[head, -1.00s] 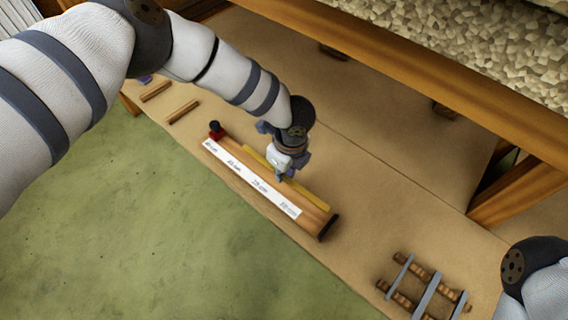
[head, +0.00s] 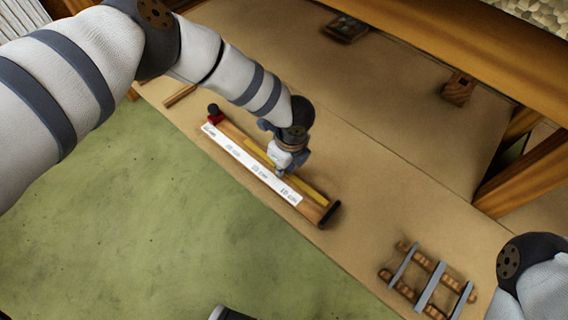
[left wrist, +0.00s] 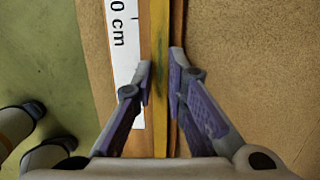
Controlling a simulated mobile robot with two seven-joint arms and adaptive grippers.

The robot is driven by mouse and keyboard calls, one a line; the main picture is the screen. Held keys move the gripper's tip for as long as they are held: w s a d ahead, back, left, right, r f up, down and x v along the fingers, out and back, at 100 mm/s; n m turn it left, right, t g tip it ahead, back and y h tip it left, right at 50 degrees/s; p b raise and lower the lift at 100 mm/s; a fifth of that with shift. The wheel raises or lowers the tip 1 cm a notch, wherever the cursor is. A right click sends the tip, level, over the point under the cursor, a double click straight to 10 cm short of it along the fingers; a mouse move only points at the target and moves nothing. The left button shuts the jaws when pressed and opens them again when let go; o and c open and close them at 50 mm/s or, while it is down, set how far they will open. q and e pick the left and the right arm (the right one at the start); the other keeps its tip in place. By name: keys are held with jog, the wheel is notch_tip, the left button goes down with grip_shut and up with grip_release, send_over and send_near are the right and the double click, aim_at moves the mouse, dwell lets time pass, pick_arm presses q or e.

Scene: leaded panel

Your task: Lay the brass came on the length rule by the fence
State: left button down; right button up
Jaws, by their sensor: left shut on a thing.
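The length rule (head: 222,141) is a wooden board with a white marked strip, a red and black block at its far left end and a black piece at its near right end. The brass came (head: 314,193) is a thin yellow bar lying lengthwise along the rule, beside the white strip. My left gripper (head: 281,174) is shut on the came near its middle. In the left wrist view, the fingers (left wrist: 160,78) straddle the came (left wrist: 158,30), right of the white strip. I cannot tell whether the came rests on the wood. My right gripper is out of view.
A wooden rack with grey bars (head: 430,283) stands on the bench at the lower right. A wooden stick (head: 180,95) lies beyond the rule's far left end. A wooden block (head: 458,88) and a dark object (head: 345,28) sit farther back. The bench (head: 400,190) between is clear.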

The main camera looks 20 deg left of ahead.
pick_arm(q)
jog(key=shift+f, duration=0.3)
jog(key=c, duration=1.5)
grip_release()
jog(key=shift+c, duration=0.2)
